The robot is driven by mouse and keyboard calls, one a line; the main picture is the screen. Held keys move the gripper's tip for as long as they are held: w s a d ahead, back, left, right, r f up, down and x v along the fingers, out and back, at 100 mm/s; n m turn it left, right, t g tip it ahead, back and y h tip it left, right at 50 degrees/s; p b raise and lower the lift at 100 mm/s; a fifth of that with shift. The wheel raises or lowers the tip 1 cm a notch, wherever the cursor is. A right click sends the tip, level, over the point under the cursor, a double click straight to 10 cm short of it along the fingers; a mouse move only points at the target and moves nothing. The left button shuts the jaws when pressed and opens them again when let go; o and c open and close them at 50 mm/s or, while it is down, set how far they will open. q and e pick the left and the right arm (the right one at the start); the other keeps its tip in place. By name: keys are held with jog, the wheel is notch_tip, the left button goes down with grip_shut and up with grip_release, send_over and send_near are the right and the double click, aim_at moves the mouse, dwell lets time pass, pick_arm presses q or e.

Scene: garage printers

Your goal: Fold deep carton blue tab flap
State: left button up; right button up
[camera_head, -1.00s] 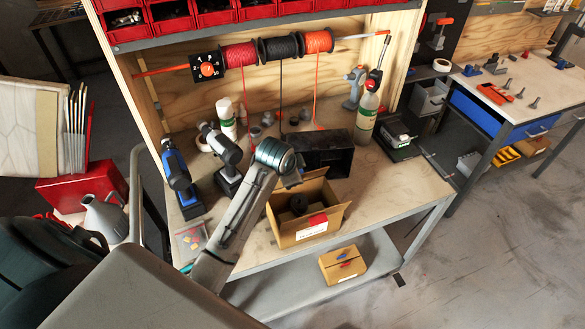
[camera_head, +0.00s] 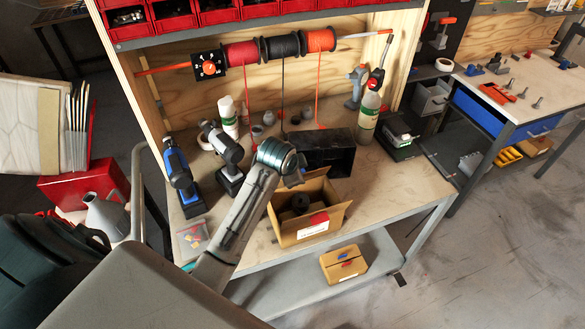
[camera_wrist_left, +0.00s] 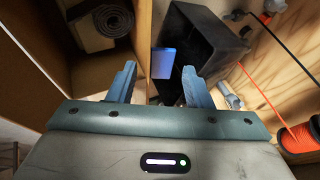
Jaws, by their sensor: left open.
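An open brown carton (camera_head: 300,238) stands on the workbench with its top flaps up and a dark roll (camera_head: 300,203) inside. A red and white label is on its front. In the left wrist view the carton (camera_wrist_left: 30,70) fills the left side, with the roll (camera_wrist_left: 110,20) in it. The blue tab (camera_wrist_left: 163,62) shows beside the carton's edge, between my fingers in the picture. It is hidden in the head view. My left gripper (camera_wrist_left: 160,82) is open and empty, above the carton's back side. I cannot tell whether a finger touches the flap. My right gripper is out of view.
A black open bin (camera_head: 328,155) stands close behind the carton. Cordless tools (camera_head: 180,180) and a small bag (camera_head: 192,240) lie to the left. A spray bottle (camera_head: 368,118) stands at the back right. Bare bench (camera_head: 400,190) lies right of the carton. A smaller box (camera_head: 343,265) is on the lower shelf.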

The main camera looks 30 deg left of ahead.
pick_arm(q)
jog(key=b+v, duration=0.2)
jog(key=v, duration=0.8)
jog(key=shift+b, duration=0.3)
jog(key=shift+s+r, duration=0.1)
jog(key=shift+s, duration=0.05)
